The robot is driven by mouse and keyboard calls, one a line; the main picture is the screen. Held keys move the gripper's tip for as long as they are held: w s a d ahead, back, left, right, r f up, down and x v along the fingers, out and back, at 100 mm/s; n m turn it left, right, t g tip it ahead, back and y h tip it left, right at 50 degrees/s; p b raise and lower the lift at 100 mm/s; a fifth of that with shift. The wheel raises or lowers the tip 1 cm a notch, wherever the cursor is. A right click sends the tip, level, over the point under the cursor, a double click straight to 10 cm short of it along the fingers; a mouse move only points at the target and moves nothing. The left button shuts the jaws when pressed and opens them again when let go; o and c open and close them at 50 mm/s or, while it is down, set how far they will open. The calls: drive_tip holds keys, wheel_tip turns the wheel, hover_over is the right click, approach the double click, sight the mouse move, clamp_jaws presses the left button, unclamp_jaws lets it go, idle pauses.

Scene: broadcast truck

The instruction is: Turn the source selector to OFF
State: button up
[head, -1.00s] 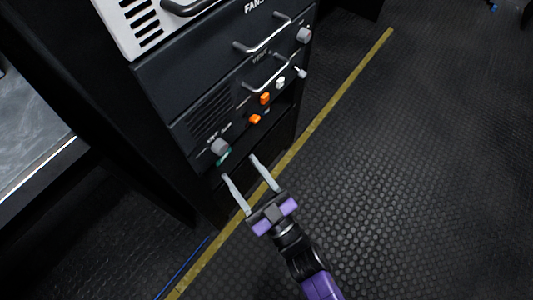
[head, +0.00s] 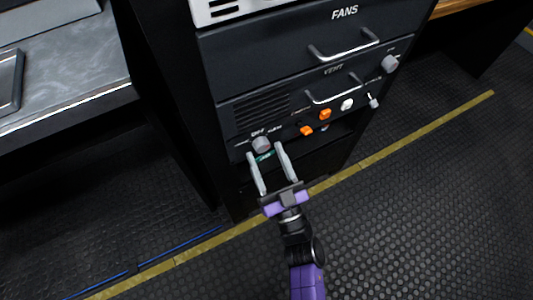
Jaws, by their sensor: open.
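The likely source selector is a grey round knob (head: 262,145) at the lower left of the black rack panel in the head view. White lettering, seemingly OFF, is printed just above it, and a small green label (head: 264,157) sits below it. The knob's exact pointing direction is too small to tell. My gripper (head: 266,150) is open, with its two pale fingers pointing up at the panel. In the picture the fingertips lie on either side of the knob. I cannot tell whether they touch it or how far in front they are.
Orange switches (head: 325,114), a white switch (head: 347,104), a toggle lever (head: 373,101) and another grey knob (head: 390,63) are to the right. Metal handles (head: 344,46) stick out above. A grey desk (head: 75,60) stands at left. The black floor (head: 420,210) is open at right.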

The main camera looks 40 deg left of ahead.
drive_tip(key=shift+w+a+r, duration=0.15)
drive_tip(key=shift+a, duration=0.25)
clamp_jaws()
drive_tip(key=shift+d+n+g, duration=0.1)
drive_tip(key=shift+n+g, duration=0.2)
drive_tip(key=shift+n, duration=0.3)
drive_tip(key=shift+w+n+g+y+b, duration=0.15)
drive_tip(key=shift+n+g+y+b, duration=0.3)
drive_tip(key=shift+n, duration=0.55)
drive_tip(key=n+g, duration=0.1)
drive_tip(key=n, duration=0.1)
drive_tip(key=n+g, duration=0.2)
drive_tip(key=n, duration=0.1)
drive_tip(key=shift+w+d+y, duration=0.1)
drive_tip(key=shift+w+y, duration=0.05)
drive_tip(key=shift+y, duration=0.2)
drive_tip(key=n+g, duration=0.2)
drive_tip(key=n, duration=0.2)
drive_tip(key=n+g, duration=0.2)
drive_tip(key=n, duration=0.2)
drive_tip(key=shift+w+r+n, duration=0.1)
drive_tip(key=shift+r+n, duration=0.05)
drive_tip(key=shift+n, duration=0.15)
